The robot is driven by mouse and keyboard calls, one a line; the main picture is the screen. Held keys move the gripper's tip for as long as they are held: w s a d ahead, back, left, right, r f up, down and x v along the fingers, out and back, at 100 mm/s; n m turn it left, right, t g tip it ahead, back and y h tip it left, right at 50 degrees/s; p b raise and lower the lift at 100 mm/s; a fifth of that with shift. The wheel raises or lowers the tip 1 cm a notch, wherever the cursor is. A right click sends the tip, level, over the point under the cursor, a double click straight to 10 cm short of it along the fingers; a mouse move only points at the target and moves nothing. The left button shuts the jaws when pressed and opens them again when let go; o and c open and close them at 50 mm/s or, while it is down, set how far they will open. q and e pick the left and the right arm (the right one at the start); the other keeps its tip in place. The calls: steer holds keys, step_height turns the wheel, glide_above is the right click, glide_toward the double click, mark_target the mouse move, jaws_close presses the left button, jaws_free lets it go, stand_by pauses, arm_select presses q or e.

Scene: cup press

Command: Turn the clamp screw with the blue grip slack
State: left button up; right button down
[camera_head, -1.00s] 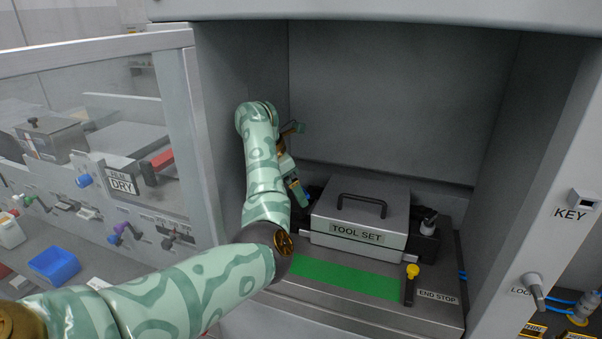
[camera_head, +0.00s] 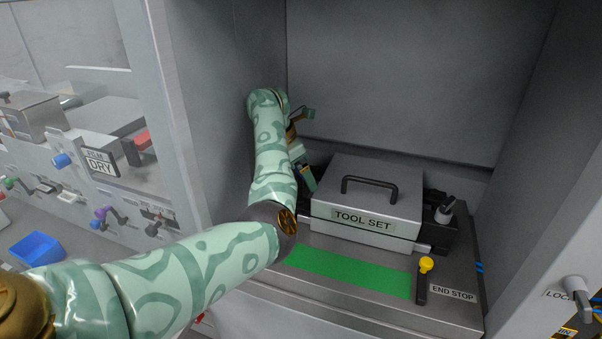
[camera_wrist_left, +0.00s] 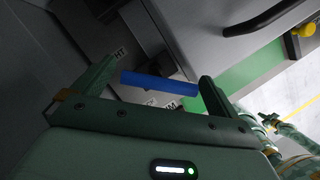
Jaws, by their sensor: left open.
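The blue grip (camera_wrist_left: 158,84) shows in the left wrist view as a straight bar lying crosswise between my left gripper's two fingers. My left gripper (camera_wrist_left: 157,76) is open, with one finger near each end of the bar; I cannot tell whether either touches it. In the head view my left gripper (camera_head: 309,178) is inside the bay, pointing down at the left of the grey TOOL SET box (camera_head: 366,200). There the blue grip is hidden behind my arm and the box. The screw itself is not clearly visible. My right gripper is not in view.
A green strip (camera_head: 345,272) runs along the front of the bay's base. A yellow-knobbed end stop (camera_head: 426,265) stands at its right. The bay's left wall (camera_head: 215,100) is close to my arm. A panel with a blue knob (camera_head: 62,161) lies further left.

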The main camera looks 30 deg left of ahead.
arm_select(q)
steer(key=c, duration=0.7)
steer(key=shift+c, duration=1.4)
